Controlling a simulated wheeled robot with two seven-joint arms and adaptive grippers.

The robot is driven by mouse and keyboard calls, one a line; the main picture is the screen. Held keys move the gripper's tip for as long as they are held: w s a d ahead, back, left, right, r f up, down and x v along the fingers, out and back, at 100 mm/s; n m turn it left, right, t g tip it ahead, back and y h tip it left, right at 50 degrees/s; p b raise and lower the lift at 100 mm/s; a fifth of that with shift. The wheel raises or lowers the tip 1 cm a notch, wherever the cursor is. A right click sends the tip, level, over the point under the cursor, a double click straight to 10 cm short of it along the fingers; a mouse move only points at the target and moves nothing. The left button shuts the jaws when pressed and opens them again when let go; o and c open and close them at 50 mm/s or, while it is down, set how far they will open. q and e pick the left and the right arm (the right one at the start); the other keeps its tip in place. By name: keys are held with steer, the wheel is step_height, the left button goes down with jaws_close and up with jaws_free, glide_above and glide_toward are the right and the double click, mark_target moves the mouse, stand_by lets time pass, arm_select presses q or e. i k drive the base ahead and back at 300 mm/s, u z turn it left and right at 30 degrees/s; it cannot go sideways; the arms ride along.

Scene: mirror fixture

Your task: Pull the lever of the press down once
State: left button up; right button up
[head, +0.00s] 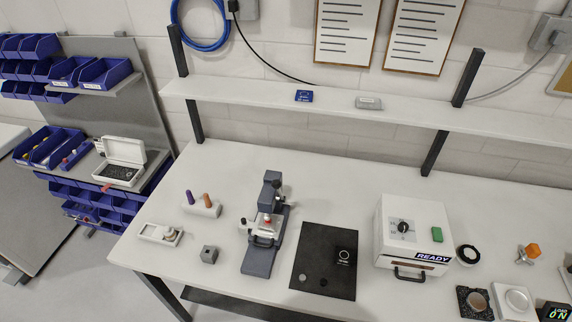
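The press (272,189) stands upright on the white workbench, left of the middle, on a dark grey base (258,262). A dark lever part with a black knob (280,186) shows at the upper right of its column; it appears to be raised, but it is too small to tell its exact angle. A red spot and a light block show under the press head. A dark handle-like loop is at its front. Neither of my grippers is in view, and nothing touches the press.
A black mat (322,277) lies right of the press; beyond it stands a white box (410,222) marked READY. A grey block (209,254), a holder (203,208) with purple and orange pegs and a white tray (160,234) lie to the left. A shelf (420,112) runs behind.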

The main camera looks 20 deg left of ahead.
mark_target(276, 184)
steer(key=z, duration=2.5)
steer(key=k, duration=2.15)
steer(key=u, duration=1.5)
steer(key=i, duration=0.5)
steer(key=u, duration=0.05)
